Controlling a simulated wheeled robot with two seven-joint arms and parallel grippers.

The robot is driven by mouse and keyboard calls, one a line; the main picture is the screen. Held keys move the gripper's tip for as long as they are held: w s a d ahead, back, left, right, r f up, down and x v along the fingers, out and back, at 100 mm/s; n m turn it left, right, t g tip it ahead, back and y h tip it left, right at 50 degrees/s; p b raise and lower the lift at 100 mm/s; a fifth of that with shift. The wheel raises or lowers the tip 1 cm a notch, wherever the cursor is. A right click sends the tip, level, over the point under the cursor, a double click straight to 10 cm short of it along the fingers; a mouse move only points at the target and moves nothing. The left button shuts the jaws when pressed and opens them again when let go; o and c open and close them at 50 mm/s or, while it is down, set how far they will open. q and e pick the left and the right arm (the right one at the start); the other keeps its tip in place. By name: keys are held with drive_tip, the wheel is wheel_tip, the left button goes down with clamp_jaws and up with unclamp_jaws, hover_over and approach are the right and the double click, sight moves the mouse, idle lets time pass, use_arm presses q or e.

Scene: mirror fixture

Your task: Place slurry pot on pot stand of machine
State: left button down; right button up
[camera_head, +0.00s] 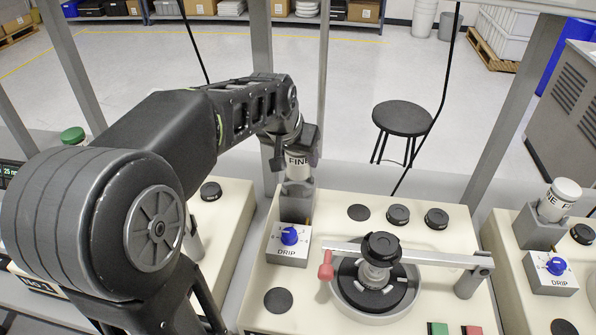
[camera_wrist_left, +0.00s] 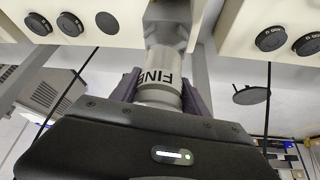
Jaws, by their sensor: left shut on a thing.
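The slurry pot (camera_head: 298,166) is a pale cylinder with the dark letters "FINE" on its side. It stands upright at the grey pot stand (camera_head: 297,203) on the back left of the middle machine (camera_head: 330,222). My left gripper (camera_head: 291,150) is shut on the upper part of the pot and hides its top. In the left wrist view the pot (camera_wrist_left: 160,82) sits between the two dark fingers, its other end meeting the grey stand (camera_wrist_left: 172,22). I cannot tell whether it is fully seated. My right gripper is not in view.
A blue-knobbed DRIP box (camera_head: 288,245) is in front of the stand. A lever arm (camera_head: 420,255) crosses the round polishing plate (camera_head: 345,295). Another pot (camera_head: 565,191) stands on the right machine. A frame post (camera_head: 262,45) rises behind the stand.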

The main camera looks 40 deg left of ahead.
sight(298, 168)
use_arm(q)
wheel_tip(298, 168, down, 4)
drive_tip(key=b, duration=0.2)
drive_tip(key=shift+r+b, duration=0.1)
drive_tip(key=shift+b, duration=0.2)
drive_tip(key=shift+f, duration=0.2)
drive_tip(key=c, duration=0.6)
unclamp_jaws()
drive_tip(key=shift+r, duration=0.1)
drive_tip(key=shift+o, duration=0.2)
drive_tip(key=shift+r, duration=0.1)
